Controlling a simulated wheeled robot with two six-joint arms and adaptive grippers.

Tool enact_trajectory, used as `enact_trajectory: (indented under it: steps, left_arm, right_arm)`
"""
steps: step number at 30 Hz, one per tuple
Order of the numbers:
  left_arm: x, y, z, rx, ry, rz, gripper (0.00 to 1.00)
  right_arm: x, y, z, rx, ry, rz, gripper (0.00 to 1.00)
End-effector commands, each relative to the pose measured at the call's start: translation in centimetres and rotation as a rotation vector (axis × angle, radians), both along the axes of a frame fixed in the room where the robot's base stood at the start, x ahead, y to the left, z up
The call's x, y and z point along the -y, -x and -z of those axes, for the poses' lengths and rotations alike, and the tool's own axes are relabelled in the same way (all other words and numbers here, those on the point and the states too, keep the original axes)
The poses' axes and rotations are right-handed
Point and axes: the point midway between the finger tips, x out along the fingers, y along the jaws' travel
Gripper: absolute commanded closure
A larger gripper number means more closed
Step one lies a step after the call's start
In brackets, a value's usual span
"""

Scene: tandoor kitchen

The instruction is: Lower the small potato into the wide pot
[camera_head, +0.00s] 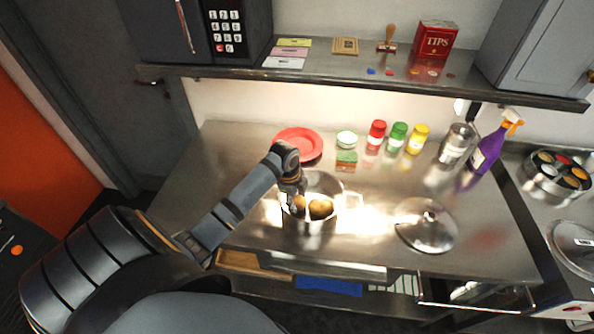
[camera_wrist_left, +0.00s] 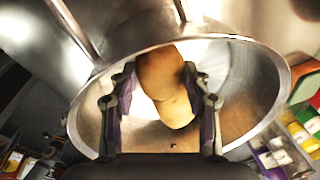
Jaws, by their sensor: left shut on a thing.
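The wide pot (camera_head: 308,238) is a shiny metal pot standing near the front of the steel counter. My left gripper (camera_head: 294,197) reaches down into its mouth from above and is shut on the small potato (camera_head: 299,204). In the left wrist view the potato (camera_wrist_left: 159,72) sits between the fingertips of the gripper (camera_wrist_left: 160,88), inside the pot's rim (camera_wrist_left: 275,75). A larger-looking brown potato (camera_head: 321,208) shows in the pot, just right of the gripper. Whether the held potato touches the pot's bottom is hidden. My right gripper is not in view.
A glass-like or metal lid (camera_head: 427,228) lies right of the pot. A red plate (camera_head: 299,142), a sponge (camera_head: 346,160), several spice jars (camera_head: 397,136) and a purple spray bottle (camera_head: 488,150) stand behind. A shelf (camera_head: 350,75) overhangs the back.

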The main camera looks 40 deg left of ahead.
Motion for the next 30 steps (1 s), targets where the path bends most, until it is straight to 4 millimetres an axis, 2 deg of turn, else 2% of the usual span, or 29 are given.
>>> enact_trajectory:
  steps: [27, 28, 30]
  left_arm:
    - [0.0, 0.0, 1.1, -0.001, 0.0, 0.0, 0.84]
    - [0.0, 0.0, 1.1, -0.001, 0.0, 0.0, 0.48]
    - [0.0, 0.0, 1.1, -0.001, 0.0, 0.0, 0.38]
  right_arm:
    - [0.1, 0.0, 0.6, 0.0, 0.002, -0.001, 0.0]
    - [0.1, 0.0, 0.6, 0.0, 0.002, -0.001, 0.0]
    - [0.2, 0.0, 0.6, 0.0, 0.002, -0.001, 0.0]
